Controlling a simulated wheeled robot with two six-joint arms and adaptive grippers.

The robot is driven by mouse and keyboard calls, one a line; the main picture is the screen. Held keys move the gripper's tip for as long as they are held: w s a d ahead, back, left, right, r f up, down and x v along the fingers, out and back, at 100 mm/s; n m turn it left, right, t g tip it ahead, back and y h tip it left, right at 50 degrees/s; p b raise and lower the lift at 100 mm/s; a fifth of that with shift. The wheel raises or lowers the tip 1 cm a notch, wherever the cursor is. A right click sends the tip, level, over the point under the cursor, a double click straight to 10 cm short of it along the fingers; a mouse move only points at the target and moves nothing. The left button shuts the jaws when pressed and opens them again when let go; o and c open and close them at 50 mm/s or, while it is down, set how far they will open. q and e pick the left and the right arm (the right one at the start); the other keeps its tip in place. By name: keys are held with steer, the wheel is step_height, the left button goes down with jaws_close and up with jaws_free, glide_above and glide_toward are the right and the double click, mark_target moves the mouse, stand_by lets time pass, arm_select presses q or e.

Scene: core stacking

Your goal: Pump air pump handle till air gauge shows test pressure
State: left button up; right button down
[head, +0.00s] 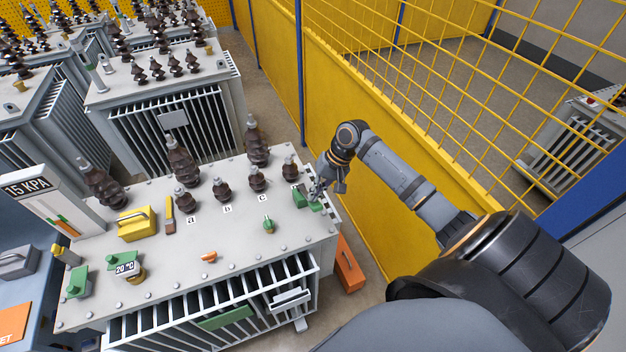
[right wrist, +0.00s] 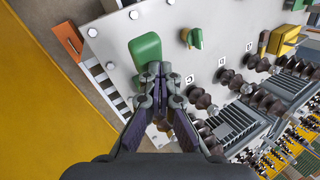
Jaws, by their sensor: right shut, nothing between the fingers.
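My right gripper (head: 318,192) is at the far right corner of the grey transformer top (head: 235,235). It is shut, with nothing between its fingers. Its fingertips are right at a green handle-like part (head: 302,199); I cannot tell whether they touch it. In the right wrist view the shut fingers (right wrist: 155,78) point at the rounded green part (right wrist: 145,48) and overlap its near end. A gauge panel (head: 38,197) at the left reads "15 KPA" and has a coloured bar of green and orange. I cannot tell for sure which part is the pump handle. My left gripper is not in view.
Brown insulators (head: 184,160) stand along the back of the top. A yellow fence (head: 350,190) runs close on the right. An orange box (head: 348,265) lies below.

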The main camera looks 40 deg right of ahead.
mark_target(320, 204)
steer(key=shift+s+a+f+p, duration=0.15)
steer(key=shift+s+f+p, duration=0.1)
steer(key=shift+s+f, duration=0.45)
steer(key=shift+s+a+f+p, duration=0.1)
steer(key=shift+s+f+p, duration=0.25)
steer(key=shift+f, duration=0.5)
stand_by(1.8)
stand_by(0.4)
steer(key=shift+w+d+r+p, duration=0.1)
steer(key=shift+w+r+p, duration=0.25)
steer(key=shift+r, duration=0.35)
steer(key=shift+w+d+r+p, duration=0.2)
steer(key=shift+w+r+p, duration=0.6)
steer(key=shift+r, duration=0.4)
steer(key=shift+w+d+r+p, duration=0.2)
steer(key=shift+w+r+p, duration=0.4)
steer(key=shift+w+r, duration=0.5)
steer(key=shift+s+r, duration=0.1)
steer(key=w+r, duration=0.1)
steer(key=r, duration=0.1)
steer(key=w+r, duration=0.2)
steer(key=shift+d, duration=0.4)
steer(key=shift+s, duration=0.1)
